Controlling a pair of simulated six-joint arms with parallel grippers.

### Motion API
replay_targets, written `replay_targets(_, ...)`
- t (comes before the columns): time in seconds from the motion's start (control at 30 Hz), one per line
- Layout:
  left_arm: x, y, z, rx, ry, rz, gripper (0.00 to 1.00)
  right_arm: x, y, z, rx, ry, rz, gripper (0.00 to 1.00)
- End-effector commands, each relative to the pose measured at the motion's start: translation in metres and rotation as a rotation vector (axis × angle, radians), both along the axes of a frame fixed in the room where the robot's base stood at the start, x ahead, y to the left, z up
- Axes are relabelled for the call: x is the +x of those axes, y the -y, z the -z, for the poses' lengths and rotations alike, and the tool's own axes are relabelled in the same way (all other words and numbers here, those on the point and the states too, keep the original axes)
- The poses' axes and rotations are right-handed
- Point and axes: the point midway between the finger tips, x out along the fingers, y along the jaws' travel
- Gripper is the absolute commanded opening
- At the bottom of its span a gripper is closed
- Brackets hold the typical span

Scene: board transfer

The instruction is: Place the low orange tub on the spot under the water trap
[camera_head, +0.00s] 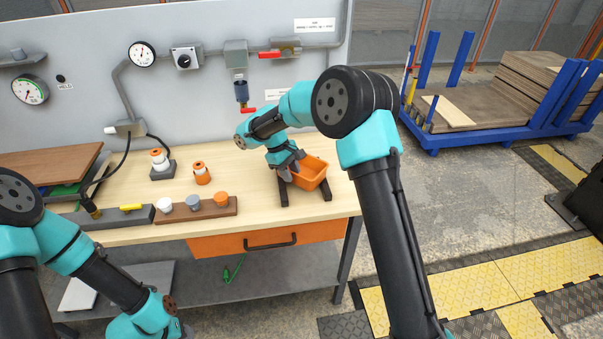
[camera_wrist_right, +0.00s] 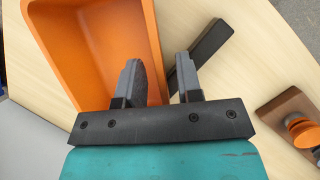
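The low orange tub (camera_head: 312,174) rests across two dark bars on the right part of the bench. It fills the upper left of the right wrist view (camera_wrist_right: 95,45). My right gripper (camera_head: 291,172) is low at the tub's left side. In the wrist view its two fingers (camera_wrist_right: 160,78) are apart, with one tub wall between them; I cannot tell whether they touch it. The water trap (camera_head: 241,91), with a dark blue bowl and red lever below, hangs on the back panel. The bench under it shows no clear mark. My left gripper is out of view.
An orange-and-white bottle (camera_head: 160,159) on a dark block and an orange container (camera_head: 202,174) stand left. A brown strip (camera_head: 196,209) holds several caps in front. Brown boards (camera_head: 48,164) lie far left. Bench below the trap is clear.

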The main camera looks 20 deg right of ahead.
Motion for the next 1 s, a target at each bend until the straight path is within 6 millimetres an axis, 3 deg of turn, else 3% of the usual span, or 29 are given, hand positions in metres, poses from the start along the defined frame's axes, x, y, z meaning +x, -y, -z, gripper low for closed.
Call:
replay_targets(0.17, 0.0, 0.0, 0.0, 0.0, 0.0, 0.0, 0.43, -0.0042, 0.0044, 0.0141, -0.001, -0.001, 0.0, 0.33)
replay_targets(0.63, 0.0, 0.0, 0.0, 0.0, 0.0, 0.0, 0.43, -0.0042, 0.0043, 0.0147, 0.0, 0.0, 0.0, 0.33)
replay_targets(1.0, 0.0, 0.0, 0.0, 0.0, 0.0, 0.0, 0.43, -0.0041, 0.0043, 0.0146, 0.0, 0.0, 0.0, 0.0)
